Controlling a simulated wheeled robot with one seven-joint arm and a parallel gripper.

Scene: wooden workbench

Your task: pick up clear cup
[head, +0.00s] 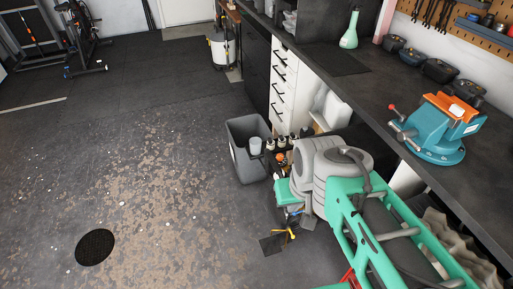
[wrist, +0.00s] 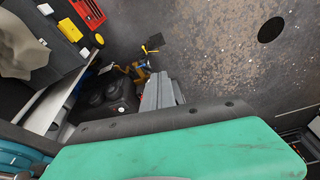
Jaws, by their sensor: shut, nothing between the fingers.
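No clear cup can be made out with certainty. A small pale cup-like thing (head: 255,146) shows against the near rim of a grey bin (head: 246,165) in the head view. Whether it is in the bin or in front of it I cannot tell. My green and grey arm is folded at the lower right of the head view and hides part of the bench front. A green part of my own body fills the bottom of the wrist view. My gripper's fingers do not show in either view.
A dark workbench (head: 405,115) runs along the right, with a blue vise (head: 437,135), a green bottle (head: 350,32) and several dark cases. White drawers (head: 284,85) stand under it. The stained floor to the left is open, with a round drain (head: 95,247).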

